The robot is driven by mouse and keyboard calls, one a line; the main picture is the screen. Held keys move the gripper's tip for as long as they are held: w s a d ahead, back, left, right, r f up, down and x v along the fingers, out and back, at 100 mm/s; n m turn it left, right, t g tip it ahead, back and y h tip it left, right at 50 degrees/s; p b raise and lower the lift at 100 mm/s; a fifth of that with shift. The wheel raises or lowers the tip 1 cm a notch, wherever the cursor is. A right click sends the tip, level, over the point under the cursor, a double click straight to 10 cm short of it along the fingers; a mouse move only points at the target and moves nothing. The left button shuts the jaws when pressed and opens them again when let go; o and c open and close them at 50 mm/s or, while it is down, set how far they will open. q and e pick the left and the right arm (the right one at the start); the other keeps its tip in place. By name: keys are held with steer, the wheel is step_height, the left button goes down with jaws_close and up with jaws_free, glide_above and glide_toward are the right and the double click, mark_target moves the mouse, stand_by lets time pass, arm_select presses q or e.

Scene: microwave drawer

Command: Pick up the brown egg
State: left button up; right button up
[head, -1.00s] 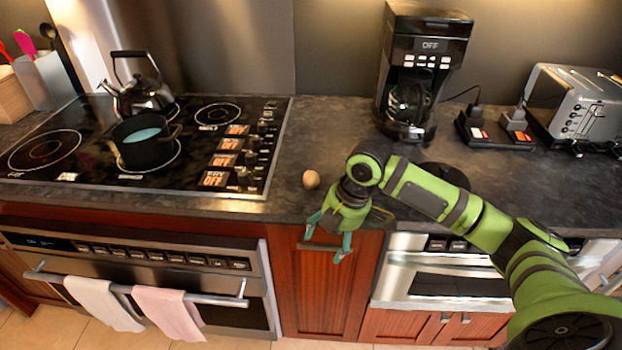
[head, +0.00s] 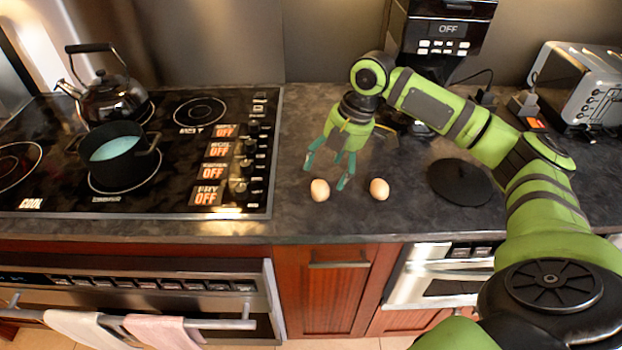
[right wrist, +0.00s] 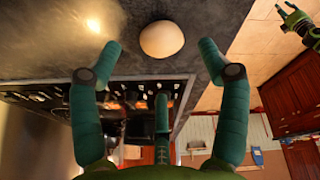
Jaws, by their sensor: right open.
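My right gripper (head: 327,171) is open and empty. In the head view its fingers point down just behind the left egg, with one fingertip between the two eggs. In the right wrist view an egg (right wrist: 161,39) appears between the spread fingertips (right wrist: 159,62), a little beyond them; I see no contact. My left gripper seems to show small at the right wrist view's upper right corner (right wrist: 293,19); its jaw opening is unclear.
The stove (head: 230,120) with a dark pot (head: 120,170) and a kettle (head: 110,103) is at left. A coffee maker (head: 440,40) stands behind my right arm, and a toaster (head: 580,85) is at far right. A black round disc (head: 460,182) lies right of the eggs.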

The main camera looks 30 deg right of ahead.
mark_target(322, 185)
steer(key=x, duration=0.1)
steer(key=p+x, duration=0.1)
steer(key=shift+s+a+f, duration=0.2)
steer(key=shift+s+f, duration=0.05)
steer(key=shift+f, duration=0.1)
steer(key=shift+p+x, duration=0.4)
steer(key=shift+x, duration=0.75)
steer(key=shift+w+f, duration=0.25)
steer(key=shift+f, duration=0.1)
steer(key=shift+c, duration=1.3)
steer(key=c, duration=0.5)
arm_select(q)
steer(key=shift+g, duration=0.3)
steer(key=shift+s+a+r, duration=0.1)
steer(key=shift+s+r, duration=0.2)
steer(key=shift+s, duration=0.3)
steer(key=shift+s+a+r, duration=0.1)
steer(key=shift+s+r, duration=0.15)
steer(key=shift+s, duration=0.4)
steer(key=shift+s+r, duration=0.3)
steer(key=shift+s, duration=0.3)
arm_select(e)
steer(key=shift+c, duration=0.5)
